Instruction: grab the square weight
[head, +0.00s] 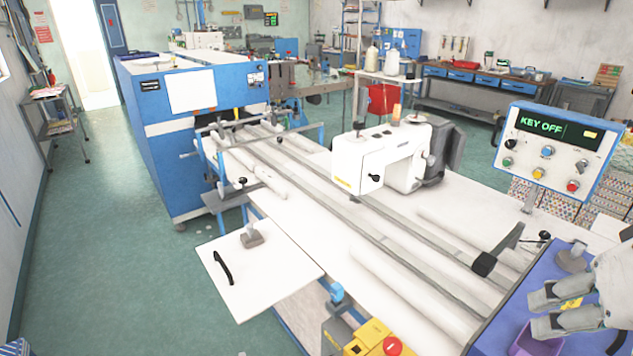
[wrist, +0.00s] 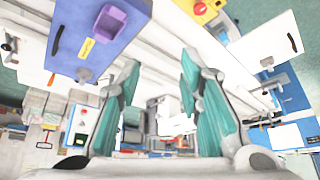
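A small grey weight with an upright knob (head: 251,238) stands on the white side board at the left of the sewing table; its base looks angular. It also shows in the wrist view (wrist: 267,62) at the right. A second grey knobbed weight (head: 572,258) stands on the blue-purple board at the right, and shows in the wrist view (wrist: 84,75) at the left. I cannot tell surely which base is square. My gripper (head: 541,309) is over the blue-purple board, near the second weight. In the wrist view its fingers (wrist: 160,60) are apart with nothing between them.
A purple bin (head: 537,338) and yellow label lie on the blue-purple board. A black handle (head: 223,267) is on the white board. A sewing machine (head: 385,158), long rails and a control panel (head: 548,150) stand around. The green floor at left is clear.

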